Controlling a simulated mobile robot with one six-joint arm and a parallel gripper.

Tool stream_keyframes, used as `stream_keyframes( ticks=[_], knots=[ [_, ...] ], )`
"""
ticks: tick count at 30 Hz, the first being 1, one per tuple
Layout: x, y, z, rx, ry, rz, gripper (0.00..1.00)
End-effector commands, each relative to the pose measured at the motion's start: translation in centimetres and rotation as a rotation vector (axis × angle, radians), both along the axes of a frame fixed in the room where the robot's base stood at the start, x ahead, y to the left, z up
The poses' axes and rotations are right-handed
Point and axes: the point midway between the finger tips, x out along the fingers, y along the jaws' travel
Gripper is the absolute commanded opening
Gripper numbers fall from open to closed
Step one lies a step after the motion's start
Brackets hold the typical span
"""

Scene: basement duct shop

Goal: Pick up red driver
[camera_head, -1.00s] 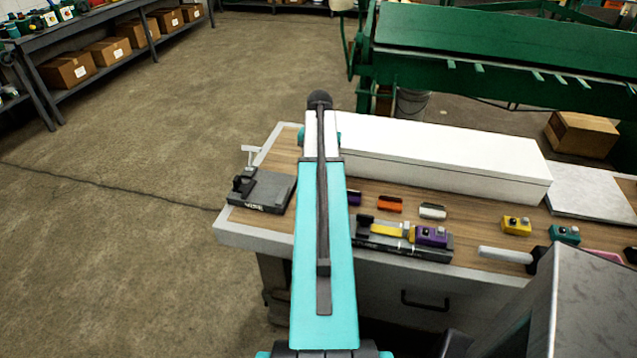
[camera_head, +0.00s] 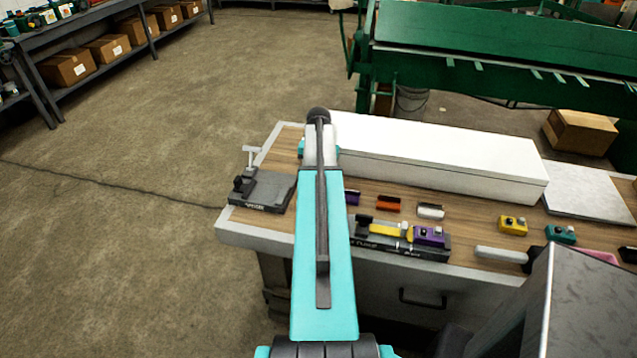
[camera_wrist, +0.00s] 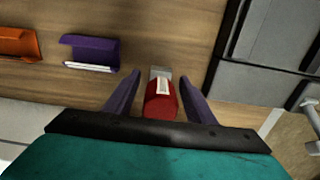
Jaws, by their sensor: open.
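In the wrist view, the red driver (camera_wrist: 161,100) lies on the wooden bench top, a red block-like body with a pale label and a grey end. My gripper (camera_wrist: 162,82) is open, with one purple finger on each side of the driver. There is a visible gap between each finger and the driver. In the head view my arm hides the driver and my gripper's fingertips.
A purple holder (camera_wrist: 90,53) and an orange holder (camera_wrist: 18,44) lie left of the driver. A dark fixture (camera_wrist: 265,50) is to its right. In the head view, a long white box (camera_head: 440,160) stands along the bench back, and a purple-and-yellow tool (camera_head: 428,235) sits on a black stand.

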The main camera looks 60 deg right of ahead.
Motion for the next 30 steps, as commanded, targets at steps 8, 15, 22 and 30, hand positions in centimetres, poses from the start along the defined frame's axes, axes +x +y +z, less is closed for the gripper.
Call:
stream_keyframes(
  ticks=[8,15,22,30],
  knots=[
    [0.03,0.02,0.02,0.0,0.0,0.001,0.47],
    [0.04,0.03,0.02,0.0,0.0,0.001,0.06],
    [0.05,0.04,0.05,0.0,0.0,0.001,0.03],
    [0.09,0.0,0.69,-0.002,-0.001,0.001,0.03]
  ],
)
